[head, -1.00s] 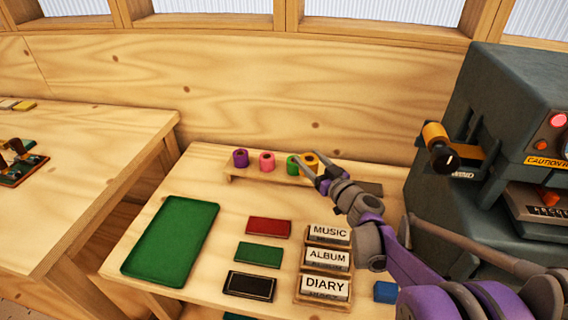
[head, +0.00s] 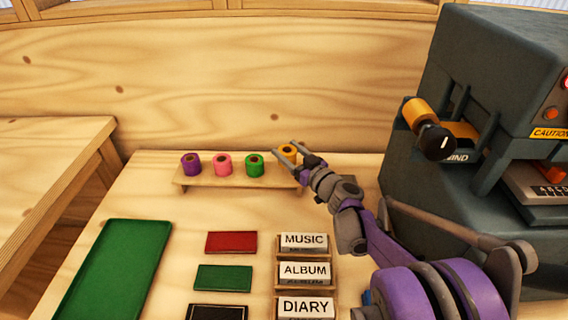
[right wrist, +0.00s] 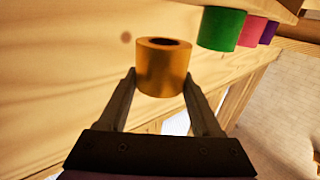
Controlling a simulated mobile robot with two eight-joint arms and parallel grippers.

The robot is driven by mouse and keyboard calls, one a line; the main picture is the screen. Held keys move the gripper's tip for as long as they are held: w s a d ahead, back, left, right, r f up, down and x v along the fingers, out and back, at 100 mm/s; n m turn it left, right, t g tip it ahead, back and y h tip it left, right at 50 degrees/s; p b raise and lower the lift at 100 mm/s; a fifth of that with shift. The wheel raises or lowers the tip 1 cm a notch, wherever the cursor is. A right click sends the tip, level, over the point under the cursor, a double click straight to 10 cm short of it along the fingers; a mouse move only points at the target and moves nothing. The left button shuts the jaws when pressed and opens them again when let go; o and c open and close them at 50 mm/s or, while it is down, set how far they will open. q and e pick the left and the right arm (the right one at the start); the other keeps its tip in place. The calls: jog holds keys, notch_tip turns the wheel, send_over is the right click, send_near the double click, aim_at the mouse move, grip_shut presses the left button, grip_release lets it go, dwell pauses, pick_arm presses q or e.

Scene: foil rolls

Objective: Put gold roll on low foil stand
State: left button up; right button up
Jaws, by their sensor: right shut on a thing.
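The gold roll (head: 288,150) is held in my right gripper (head: 290,154) near the right end of the low foil stand (head: 235,181). In the right wrist view the gold roll (right wrist: 163,70) sits between both fingertips, its open bottom end showing, so it is clear of the stand. In the head view it appears a little higher than the green roll (head: 255,165) to its left. The exact height and depth over the stand are hard to tell. A pink roll (head: 223,165) and a purple roll (head: 191,165) also stand upright on the stand. My left gripper is not in view.
A grey machine (head: 400,185) with a yellow-orange roll (head: 417,113) stands at the right. A green tray (head: 115,275), red pad (head: 231,243), green pad (head: 223,278) and label blocks (head: 304,241) lie in front. The table left of the stand is clear.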

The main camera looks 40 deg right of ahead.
jog(key=shift+f+b, duration=0.55)
jog(key=shift+f, duration=1.2)
jog(key=shift+f, duration=0.1)
jog(key=o, duration=1.5)
jog(key=shift+r, duration=0.25)
jog(key=s, duration=0.4)
jog(key=s+p, duration=0.1)
jog(key=s, duration=0.7)
jog(key=shift+a+f+p, duration=0.1)
jog(key=shift+a+p, duration=0.2)
jog(key=shift+p, duration=0.1)
